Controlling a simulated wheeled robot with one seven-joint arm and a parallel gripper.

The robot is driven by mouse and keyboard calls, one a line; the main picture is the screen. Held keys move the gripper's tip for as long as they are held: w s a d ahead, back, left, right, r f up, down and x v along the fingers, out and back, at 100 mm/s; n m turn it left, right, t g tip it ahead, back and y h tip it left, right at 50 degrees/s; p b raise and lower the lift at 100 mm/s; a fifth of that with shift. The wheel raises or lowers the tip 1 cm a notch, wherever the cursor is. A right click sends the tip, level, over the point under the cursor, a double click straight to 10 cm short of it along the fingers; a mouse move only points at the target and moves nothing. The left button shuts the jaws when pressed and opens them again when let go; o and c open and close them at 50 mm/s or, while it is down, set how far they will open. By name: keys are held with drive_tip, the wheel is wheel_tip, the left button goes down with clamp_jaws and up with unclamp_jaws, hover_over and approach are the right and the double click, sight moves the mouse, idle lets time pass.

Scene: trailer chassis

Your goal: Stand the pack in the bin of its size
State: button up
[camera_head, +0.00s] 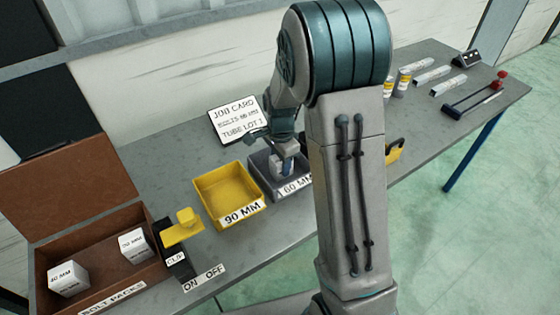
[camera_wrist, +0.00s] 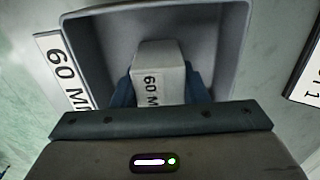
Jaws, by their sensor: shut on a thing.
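My gripper (camera_head: 284,168) is shut on a white pack (camera_wrist: 160,72), with a blue finger on each side of it. The pack is marked 60 MM in the wrist view. It is inside or just over the grey bin (camera_wrist: 90,35), whose front label also reads 60 MM. I cannot tell whether the pack touches the bin floor. The grey bin shows in the head view (camera_head: 260,176), partly hidden by my arm. A yellow bin (camera_head: 228,188) marked 90 MM stands to its left. A job card (camera_head: 237,121) stands behind the bins, its middle line hard to read.
An open brown box (camera_head: 100,262) labelled BOLT PACKS holds two white packs (camera_head: 67,279) at the left. A yellow clamp-like piece (camera_head: 183,229) and an ON/OFF label (camera_head: 204,278) are near it.

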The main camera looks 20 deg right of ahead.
drive_tip(key=shift+f, duration=0.15)
drive_tip(key=o, duration=1.2)
wheel_tip(320, 180, up, 12)
drive_tip(key=shift+s+r+n+t, duration=0.55)
drive_tip(key=shift+s+n, duration=1.85)
drive_tip(key=shift+s, duration=1.1)
drive_tip(key=shift+s+r+n+t, duration=0.5)
drive_tip(key=shift+s+n, duration=1.9)
drive_tip(key=shift+s, duration=1.15)
drive_tip(key=shift+s+r+n+t, duration=0.5)
drive_tip(key=shift+s+n, duration=1.9)
drive_tip(key=shift+s, duration=1.1)
